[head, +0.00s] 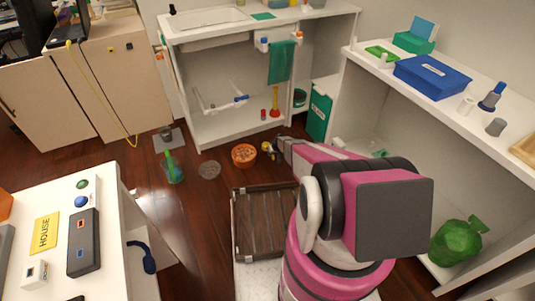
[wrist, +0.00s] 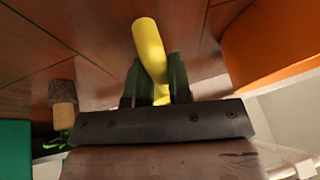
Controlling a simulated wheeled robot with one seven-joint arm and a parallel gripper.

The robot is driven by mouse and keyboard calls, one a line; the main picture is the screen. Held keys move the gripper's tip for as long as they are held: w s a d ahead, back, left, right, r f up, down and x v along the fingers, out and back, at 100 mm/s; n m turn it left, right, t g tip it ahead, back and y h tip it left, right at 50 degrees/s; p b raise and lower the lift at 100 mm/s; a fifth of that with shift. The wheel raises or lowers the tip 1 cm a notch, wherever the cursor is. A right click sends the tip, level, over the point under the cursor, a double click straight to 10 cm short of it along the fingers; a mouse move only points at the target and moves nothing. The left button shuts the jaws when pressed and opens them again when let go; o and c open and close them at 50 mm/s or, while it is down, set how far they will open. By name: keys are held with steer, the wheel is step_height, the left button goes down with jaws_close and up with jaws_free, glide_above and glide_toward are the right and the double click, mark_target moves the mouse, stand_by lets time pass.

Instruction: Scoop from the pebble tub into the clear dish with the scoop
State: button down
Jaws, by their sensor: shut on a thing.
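The pebble tub (head: 244,154) is a round orange tub on the wood floor, with brownish contents. Its orange wall fills the upper right of the wrist view (wrist: 280,45). A flat, round, greyish see-through shape (head: 209,170), which looks like the clear dish, lies on the floor left of the tub. My gripper (head: 270,148) is just right of the tub. In the wrist view its dark green fingers (wrist: 154,88) are shut on the yellow scoop (wrist: 149,45). I see its yellow handle; I cannot make out the bowl or any load.
A slatted wooden crate (head: 262,225) stands in front of the tub. A green item (head: 173,168) stands left of the dish. Bare floor lies around the dish.

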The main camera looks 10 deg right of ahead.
steer(key=shift+r, duration=1.3)
stand_by(0.4)
steer(key=c, duration=1.7)
jaws_free()
jaws_close()
steer(key=shift+r, duration=0.45)
step_height(320, 180, up, 6)
steer(key=shift+s+a+r, duration=0.1)
steer(key=shift+a+r, duration=0.05)
steer(key=shift+r, duration=0.05)
steer(key=s+a+r+m+h, duration=0.1)
steer(key=a+m, duration=0.8)
steer(key=a, duration=0.3)
steer(key=a+r+m+g+h, duration=0.1)
steer(key=a+m+h, duration=0.1)
steer(key=a+m, duration=0.7)
steer(key=shift+s+a, duration=0.35)
steer(key=shift+a, duration=1.95)
